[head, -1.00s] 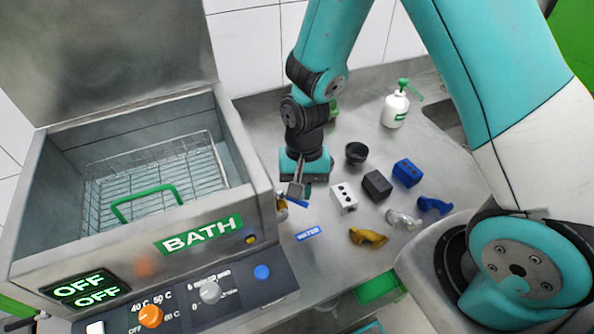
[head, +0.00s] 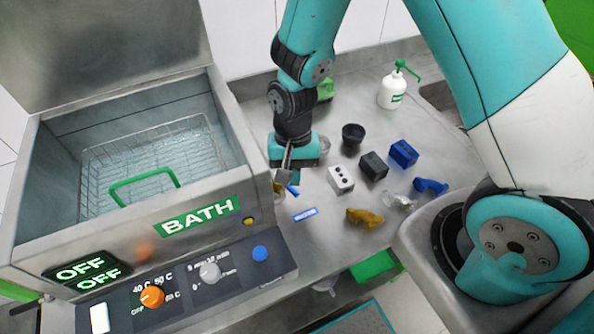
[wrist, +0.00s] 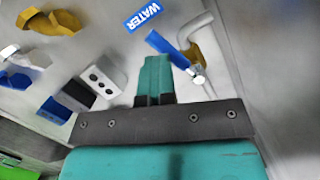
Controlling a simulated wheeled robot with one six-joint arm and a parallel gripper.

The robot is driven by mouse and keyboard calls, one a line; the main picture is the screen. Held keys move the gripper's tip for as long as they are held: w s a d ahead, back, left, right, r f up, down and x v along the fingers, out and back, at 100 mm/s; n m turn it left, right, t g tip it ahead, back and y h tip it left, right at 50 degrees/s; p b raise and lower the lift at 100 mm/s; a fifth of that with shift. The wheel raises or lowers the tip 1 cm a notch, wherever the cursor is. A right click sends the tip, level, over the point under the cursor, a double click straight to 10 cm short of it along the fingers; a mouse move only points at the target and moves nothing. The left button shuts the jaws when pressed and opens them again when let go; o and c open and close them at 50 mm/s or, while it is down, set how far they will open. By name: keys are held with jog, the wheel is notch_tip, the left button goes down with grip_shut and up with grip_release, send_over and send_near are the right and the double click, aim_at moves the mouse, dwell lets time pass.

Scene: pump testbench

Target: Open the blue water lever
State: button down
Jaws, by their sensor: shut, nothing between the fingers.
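The blue water lever (head: 292,190) sits low beside the bath's right wall, partly hidden by my gripper in the head view. In the wrist view the lever (wrist: 168,47) runs slantwise to a silver nut, with a brass valve body (wrist: 208,50) and a pale pipe beside it. The blue WATER label (head: 305,214) lies on the bench just right of it and also shows in the wrist view (wrist: 143,16). My gripper (head: 284,181) is shut and empty, pointing down close to the lever. In the wrist view its fingertips (wrist: 156,62) are right beside the lever; contact cannot be told.
The bath (head: 232,150) with a wire basket stands left, its displays reading OFF. Right of my gripper lie a white block (head: 340,179), a black block (head: 373,166), a blue block (head: 404,153), a brass fitting (head: 364,217), a black cup (head: 353,136) and a bottle (head: 392,90).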

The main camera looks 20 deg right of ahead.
jog(key=shift+w+r, duration=0.1)
jog(key=shift+w, duration=0.3)
jog(key=w+d+r, duration=0.1)
jog(key=d+r, duration=0.4)
jog(key=r, duration=0.6)
jog(key=shift+r, duration=0.4)
